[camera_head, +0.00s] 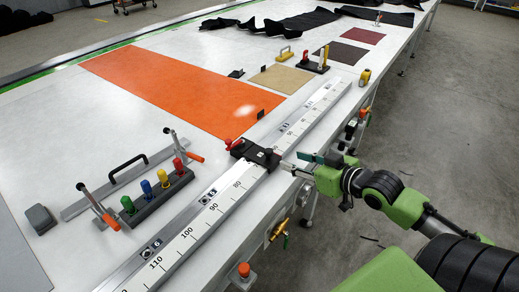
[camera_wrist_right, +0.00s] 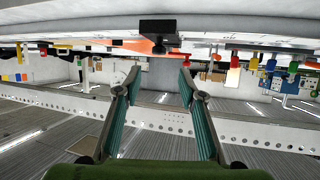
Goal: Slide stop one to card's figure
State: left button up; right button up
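The stop (camera_head: 262,156) is a black block with a small white mark, seated on the long scale rail (camera_head: 205,222) near the figure 80. A red knob (camera_head: 228,142) stands at its far left end. My right gripper (camera_head: 288,166) is close to the stop's near right side. In the right wrist view my gripper (camera_wrist_right: 158,80) has its two teal fingers apart with nothing between them; the black block (camera_wrist_right: 158,30) shows beyond the tips. I cannot make out a card with a readable figure. My left gripper is not in view.
An orange sheet (camera_head: 165,85) lies behind the rail. A stand of coloured knobs (camera_head: 160,198) and clamps with orange handles (camera_head: 105,216) sit at left. A red-topped post (camera_head: 244,270) is at the near edge. Grey floor (camera_head: 450,120) is open at right.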

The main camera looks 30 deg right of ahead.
aim_at(272, 153)
jog(key=p+x, duration=0.1)
jog(key=x, duration=1.2)
jog(key=shift+d+f, duration=0.1)
jog(key=shift+c, duration=0.4)
grip_shut()
